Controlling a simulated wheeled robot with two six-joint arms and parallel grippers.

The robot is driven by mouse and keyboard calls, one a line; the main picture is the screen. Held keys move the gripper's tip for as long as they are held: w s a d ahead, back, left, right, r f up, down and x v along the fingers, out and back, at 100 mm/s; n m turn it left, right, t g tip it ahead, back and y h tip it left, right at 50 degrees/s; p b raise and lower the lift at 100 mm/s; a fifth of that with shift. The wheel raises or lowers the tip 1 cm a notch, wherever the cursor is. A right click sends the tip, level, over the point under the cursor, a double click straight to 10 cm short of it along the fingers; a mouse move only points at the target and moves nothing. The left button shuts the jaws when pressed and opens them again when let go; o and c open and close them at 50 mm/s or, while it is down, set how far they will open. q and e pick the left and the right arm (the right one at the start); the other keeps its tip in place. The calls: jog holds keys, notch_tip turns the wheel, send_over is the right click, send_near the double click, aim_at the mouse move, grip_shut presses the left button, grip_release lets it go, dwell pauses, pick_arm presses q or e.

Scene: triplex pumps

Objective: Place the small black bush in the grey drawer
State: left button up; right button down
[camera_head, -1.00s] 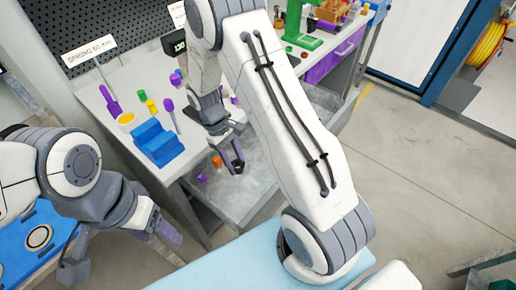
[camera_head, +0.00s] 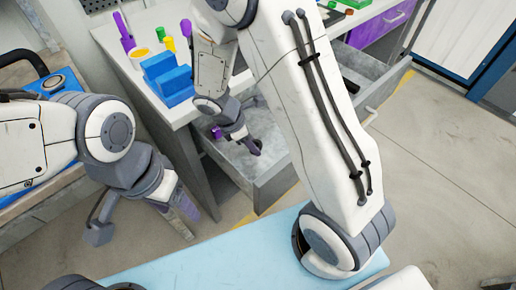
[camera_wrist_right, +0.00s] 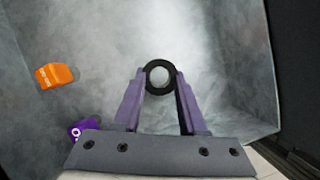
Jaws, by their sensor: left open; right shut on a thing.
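The small black bush (camera_wrist_right: 160,63) is a dark ring held between the purple fingertips of my right gripper (camera_wrist_right: 160,84). The right gripper (camera_head: 252,144) also shows in the head view, over the open grey drawer (camera_head: 267,186); the bush is a small dark spot at its tips. In the right wrist view the drawer's grey floor (camera_wrist_right: 225,55) lies beyond the bush. I cannot tell how high the bush is above it. My left gripper (camera_head: 145,222) is open and empty, well left of the drawer.
An orange piece (camera_wrist_right: 55,76) and a purple piece (camera_wrist_right: 83,127) lie in the drawer. On the white bench top (camera_head: 180,111) stand a blue block (camera_head: 167,80) and several coloured parts. A second grey drawer (camera_head: 365,75) is open farther back. A light-blue surface (camera_head: 225,253) is in front.

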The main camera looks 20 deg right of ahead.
aim_at(253, 159)
jog(key=shift+f+b, duration=0.6)
jog(key=shift+f, duration=1.4)
jog(key=shift+f, duration=0.15)
jog(key=shift+c, duration=2.3)
grip_release()
